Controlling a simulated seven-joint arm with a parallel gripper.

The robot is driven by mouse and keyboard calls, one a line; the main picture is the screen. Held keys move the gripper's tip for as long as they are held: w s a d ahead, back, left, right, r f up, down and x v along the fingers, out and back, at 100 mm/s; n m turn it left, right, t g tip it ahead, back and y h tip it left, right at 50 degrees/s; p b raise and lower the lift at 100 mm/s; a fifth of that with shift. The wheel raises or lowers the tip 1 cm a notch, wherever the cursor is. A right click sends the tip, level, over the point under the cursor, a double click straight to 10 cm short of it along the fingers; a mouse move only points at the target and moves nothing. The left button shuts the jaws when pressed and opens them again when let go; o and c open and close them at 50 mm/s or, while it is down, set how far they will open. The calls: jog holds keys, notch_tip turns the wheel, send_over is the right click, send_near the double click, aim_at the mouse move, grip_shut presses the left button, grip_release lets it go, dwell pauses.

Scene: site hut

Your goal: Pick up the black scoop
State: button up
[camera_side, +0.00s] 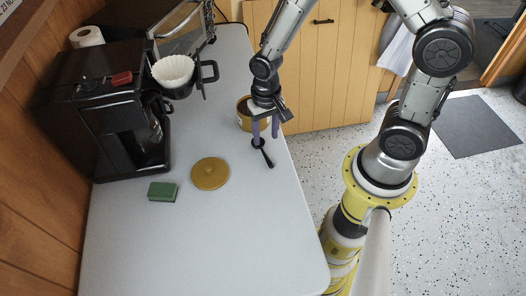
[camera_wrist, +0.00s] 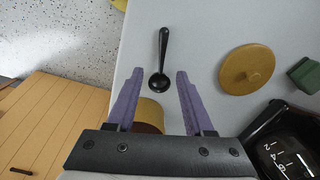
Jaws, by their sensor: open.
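The black scoop (camera_side: 263,153) lies on the white counter, its round bowl toward the coffee tin and its handle pointing toward the front right in the side view. In the wrist view the scoop (camera_wrist: 161,62) lies beyond the fingertips, its bowl lying in line with the gap between them and its handle pointing up and away. My gripper (camera_side: 265,128) is open and empty, with purple fingers pointing down above the counter, close to the scoop's bowl. In the wrist view my gripper (camera_wrist: 160,73) shows both fingers spread apart.
A coffee tin (camera_side: 244,122) stands just behind my gripper. A round gold lid (camera_side: 210,174) and a green sponge (camera_side: 162,191) lie on the counter (camera_side: 200,240). A black coffee machine (camera_side: 100,115) and a filter holder (camera_side: 176,80) stand at left. The counter front is clear.

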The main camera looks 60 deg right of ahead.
aim_at(266, 154)
jog(key=shift+s+a+f, duration=0.1)
jog(key=shift+a+f, duration=0.05)
jog(key=shift+f, duration=1.6)
jog(key=shift+s+a+f, duration=0.1)
jog(key=shift+a+f, duration=0.05)
jog(key=shift+f, duration=1.6)
grip_shut()
